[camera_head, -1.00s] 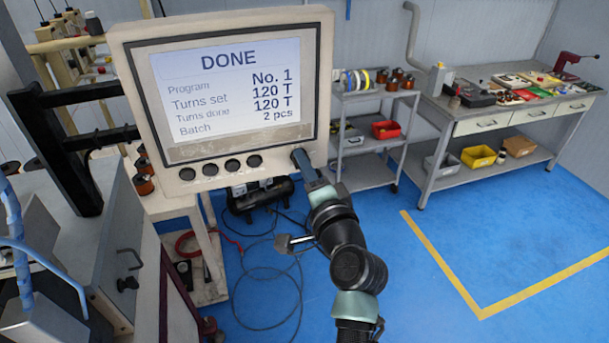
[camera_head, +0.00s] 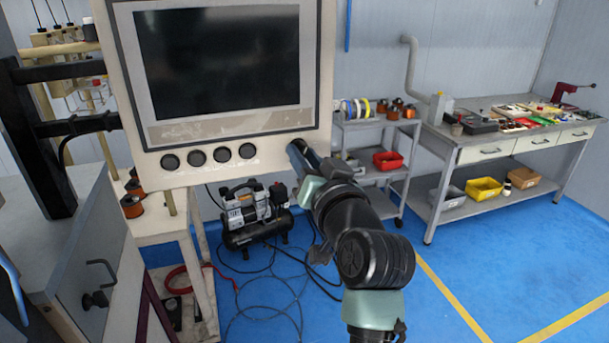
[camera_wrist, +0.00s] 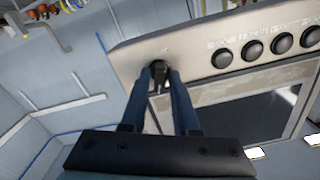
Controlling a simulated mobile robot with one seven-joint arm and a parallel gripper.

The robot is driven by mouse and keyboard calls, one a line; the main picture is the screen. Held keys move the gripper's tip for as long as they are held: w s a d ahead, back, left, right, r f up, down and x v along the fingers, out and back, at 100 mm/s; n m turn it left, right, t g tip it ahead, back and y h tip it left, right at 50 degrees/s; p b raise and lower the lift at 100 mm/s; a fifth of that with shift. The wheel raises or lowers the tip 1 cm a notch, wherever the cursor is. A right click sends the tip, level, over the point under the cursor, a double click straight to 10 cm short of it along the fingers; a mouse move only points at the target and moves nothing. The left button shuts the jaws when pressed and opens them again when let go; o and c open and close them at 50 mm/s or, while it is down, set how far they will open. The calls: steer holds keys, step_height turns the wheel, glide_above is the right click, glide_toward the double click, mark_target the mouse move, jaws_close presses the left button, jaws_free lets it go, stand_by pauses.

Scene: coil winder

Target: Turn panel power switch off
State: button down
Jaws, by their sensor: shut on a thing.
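The control panel (camera_head: 318,60) has a pale housing, and its screen (camera_head: 222,62) is black. Four round dark buttons sit in a row below the screen. My gripper (camera_head: 296,147) is at the lower right corner of the panel in the head view. In the wrist view, my gripper (camera_wrist: 160,72) has its two blue fingers on either side of a small dark power switch (camera_wrist: 159,70) at the panel's corner, shut on it. The fingers hide much of the switch, so its exact angle cannot be told.
A black arm mount (camera_head: 75,127) holds the panel at left, beside a grey cabinet (camera_head: 100,240). A compressor (camera_head: 255,215) with loose hoses lies below the panel. A shelf cart (camera_head: 375,195) and workbench (camera_head: 500,140) stand at right.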

steer(key=shift+n+b, duration=1.8)
steer(key=shift+n, duration=0.4)
steer(key=c, duration=0.9)
jaws_free()
steer(key=shift+o, duration=0.2)
steer(key=b+v, duration=0.2)
steer(key=v, duration=1.1)
